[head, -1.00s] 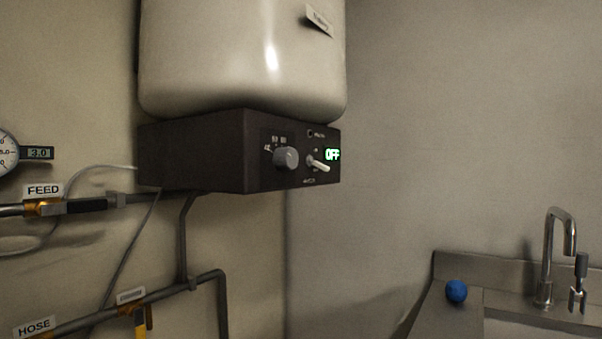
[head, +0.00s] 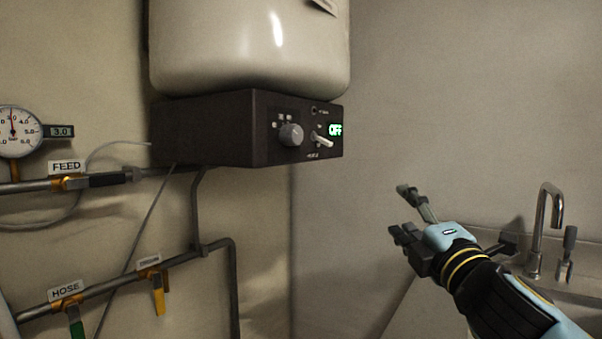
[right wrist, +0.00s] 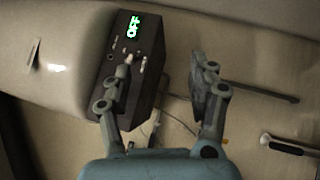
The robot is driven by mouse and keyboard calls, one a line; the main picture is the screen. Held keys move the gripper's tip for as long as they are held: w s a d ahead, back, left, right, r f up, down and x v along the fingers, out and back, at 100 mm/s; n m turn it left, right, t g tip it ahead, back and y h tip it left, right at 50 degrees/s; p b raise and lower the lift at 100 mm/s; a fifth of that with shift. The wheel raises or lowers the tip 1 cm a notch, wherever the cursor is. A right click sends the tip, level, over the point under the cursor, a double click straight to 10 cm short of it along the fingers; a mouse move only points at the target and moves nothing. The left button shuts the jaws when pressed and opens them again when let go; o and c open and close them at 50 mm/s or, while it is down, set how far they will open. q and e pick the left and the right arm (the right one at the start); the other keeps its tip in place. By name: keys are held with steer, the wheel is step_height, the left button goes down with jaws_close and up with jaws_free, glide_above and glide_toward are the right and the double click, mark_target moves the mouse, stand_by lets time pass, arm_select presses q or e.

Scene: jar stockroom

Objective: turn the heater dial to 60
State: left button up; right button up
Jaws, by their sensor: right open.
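The heater dial (head: 291,134) is a round grey knob on the front of the dark control box (head: 210,130) under the white tank. Small marks stand around it. A white lever switch (head: 322,140) sits to its right, beside a green display (head: 335,130) that reads OFF. My right gripper (head: 398,210) is open and empty, right of the box, lower and apart from it. In the right wrist view its two fingers (right wrist: 160,90) are spread, with the box and the OFF display beyond the left finger. The dial cannot be made out there. My left gripper is not in view.
The white tank (head: 250,45) hangs above the box. Pipes with FEED (head: 67,167) and HOSE (head: 65,290) labels and a round gauge (head: 14,131) are on the left wall. A sink tap (head: 545,225) stands at right. The space before the box is clear.

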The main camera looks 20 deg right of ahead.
mark_target(298, 137)
steer(key=w+a+r+n+y+p, duration=0.1)
steer(key=w+a+r+n+y, duration=0.3)
steer(key=n, duration=0.3)
steer(key=w+a+r+n+g+y+p, duration=0.1)
steer(key=w+a+r+n+y, duration=0.2)
steer(key=n, duration=0.4)
steer(key=w+a+r+n+y+p, duration=0.1)
steer(key=w+a+r+n+y, duration=0.3)
steer(key=a+r+n+y, duration=0.1)
steer(key=shift+w+a+n+y, duration=0.15)
steer(key=shift+a+n+y, duration=0.35)
steer(key=shift+n, duration=0.2)
steer(key=shift+w+a+n+y, duration=0.15)
steer(key=shift+a+n+y, duration=0.2)
steer(key=shift+n+y, duration=0.3)
steer(key=shift+w+a, duration=0.3)
steer(key=shift+w, duration=0.15)
